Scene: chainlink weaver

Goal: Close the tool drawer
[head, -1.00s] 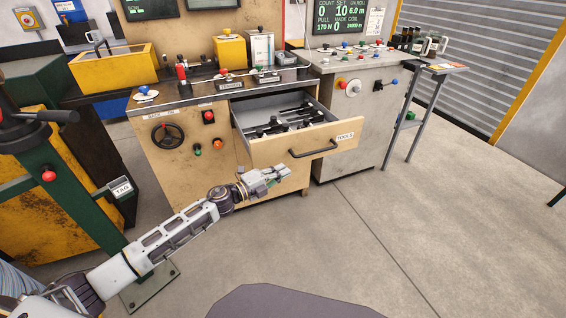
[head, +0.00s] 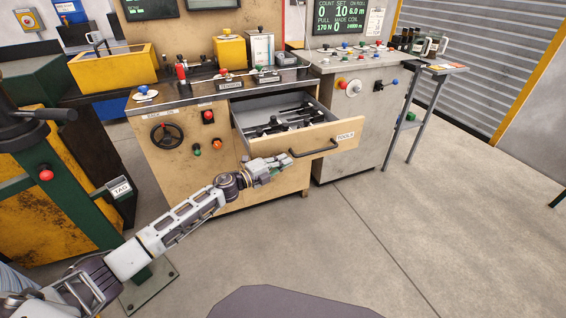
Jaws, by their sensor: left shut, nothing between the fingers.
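The tool drawer (head: 268,147) stands pulled open from the wooden cabinet (head: 175,165) in the head view, its front facing me. Its front carries a TOOLS label (head: 346,136) and a dark bar handle (head: 315,152). Several dark tools lie inside it. My left gripper (head: 288,160) is shut and empty, at the lower middle of the drawer front, just left of the handle. I cannot tell whether its tips touch the front. My right gripper is not in view.
A grey control cabinet (head: 345,120) stands right of the drawer, with a small side table (head: 440,70) beyond it. A green machine stand (head: 60,190) with a red knob is at the left. The floor (head: 400,220) in front of the drawer is clear.

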